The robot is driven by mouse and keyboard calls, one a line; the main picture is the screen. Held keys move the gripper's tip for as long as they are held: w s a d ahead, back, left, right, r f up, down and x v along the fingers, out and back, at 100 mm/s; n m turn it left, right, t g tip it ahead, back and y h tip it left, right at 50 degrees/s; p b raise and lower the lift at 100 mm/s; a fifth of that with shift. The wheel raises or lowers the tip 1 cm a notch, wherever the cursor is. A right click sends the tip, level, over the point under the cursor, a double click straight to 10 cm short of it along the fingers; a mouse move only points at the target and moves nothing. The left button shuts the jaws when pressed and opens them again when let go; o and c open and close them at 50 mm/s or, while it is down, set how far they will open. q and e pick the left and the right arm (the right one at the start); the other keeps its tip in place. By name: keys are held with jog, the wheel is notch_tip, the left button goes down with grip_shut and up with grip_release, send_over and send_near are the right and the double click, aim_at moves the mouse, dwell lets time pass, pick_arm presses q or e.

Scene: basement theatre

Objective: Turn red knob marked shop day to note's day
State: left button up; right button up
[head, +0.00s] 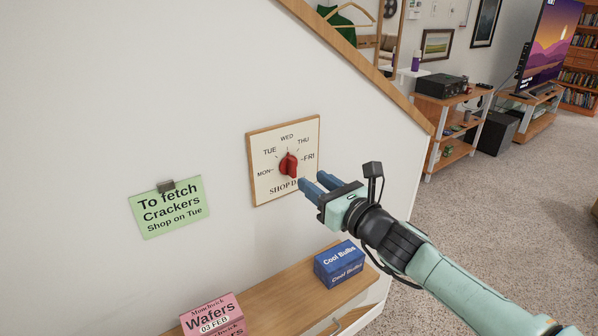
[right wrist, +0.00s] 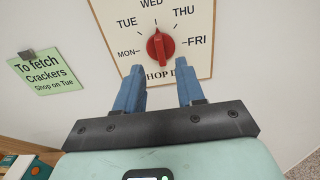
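The red knob (head: 288,163) sits at the centre of a wood-edged white dial board (head: 263,186) on the wall, marked MON, TUE, WED, THU and FRI, with "SHOP D..." partly hidden below. My left gripper is out of view.
A wooden shelf (head: 265,302) runs below the board, holding a pink Wafers box (head: 212,316) and a blue Cool Bulbs box (head: 339,263). A sloping wooden trim edges the wall above. Carpet lies open at the right.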

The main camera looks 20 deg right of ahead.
aim_at(295, 168)
jog(key=p+x, duration=0.1)
jog(key=x, duration=0.5)
jog(key=shift+w, duration=0.2)
grip_shut()
